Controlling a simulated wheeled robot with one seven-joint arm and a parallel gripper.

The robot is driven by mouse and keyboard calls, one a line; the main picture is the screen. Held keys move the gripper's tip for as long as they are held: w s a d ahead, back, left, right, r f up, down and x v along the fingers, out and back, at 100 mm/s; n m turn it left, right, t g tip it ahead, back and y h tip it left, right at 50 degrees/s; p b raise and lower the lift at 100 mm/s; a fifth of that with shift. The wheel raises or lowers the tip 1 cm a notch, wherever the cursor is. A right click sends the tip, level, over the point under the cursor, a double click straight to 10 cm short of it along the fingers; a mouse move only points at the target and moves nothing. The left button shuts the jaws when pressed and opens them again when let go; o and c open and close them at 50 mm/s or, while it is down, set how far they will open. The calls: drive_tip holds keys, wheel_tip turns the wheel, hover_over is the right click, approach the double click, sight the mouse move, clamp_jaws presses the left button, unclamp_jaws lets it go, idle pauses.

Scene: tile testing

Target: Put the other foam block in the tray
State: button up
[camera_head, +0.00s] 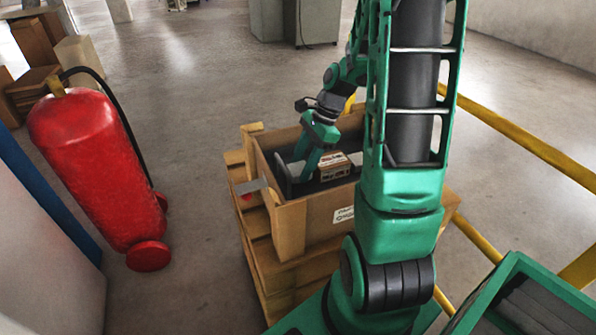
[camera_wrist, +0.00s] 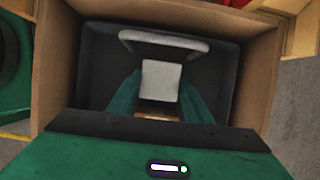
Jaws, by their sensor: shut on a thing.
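A pale grey foam block (camera_wrist: 161,80) sits between the two green fingers of my gripper (camera_wrist: 160,92) in the wrist view. The gripper is shut on it, low inside an open cardboard box (camera_wrist: 253,70). In the head view my gripper (camera_head: 304,166) reaches down into the same box (camera_head: 291,228), and the block cannot be made out clearly there. A green-rimmed tray-like container (camera_head: 548,274) with a dark inside is at the lower right of the head view. Its contents cannot be told.
The cardboard box stands on a wooden pallet (camera_head: 262,262). A brown carton (camera_head: 334,168) lies in it beside my gripper, and a grey curved bar (camera_wrist: 163,41) lies beyond the block. A red extinguisher (camera_head: 92,160) stands left. Yellow rails (camera_head: 525,146) run at right.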

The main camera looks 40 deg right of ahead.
drive_tip(key=shift+f, duration=1.05)
drive_tip(key=shift+f, duration=0.1)
drive_tip(key=o, duration=1)
drive_tip(key=v, duration=1.2)
drive_tip(key=s+a+r+n+h, duration=0.1)
drive_tip(key=s+a+n+h, duration=0.1)
drive_tip(key=s+n, duration=0.5)
drive_tip(key=s+a+r+n+g+h, duration=0.1)
drive_tip(key=s+a+n+h, duration=0.1)
drive_tip(key=s+n, duration=0.5)
drive_tip(key=s+a, duration=0.1)
drive_tip(key=s, duration=0.4)
drive_tip(key=shift+s+a+n, duration=0.25)
drive_tip(key=shift+a+n, duration=0.15)
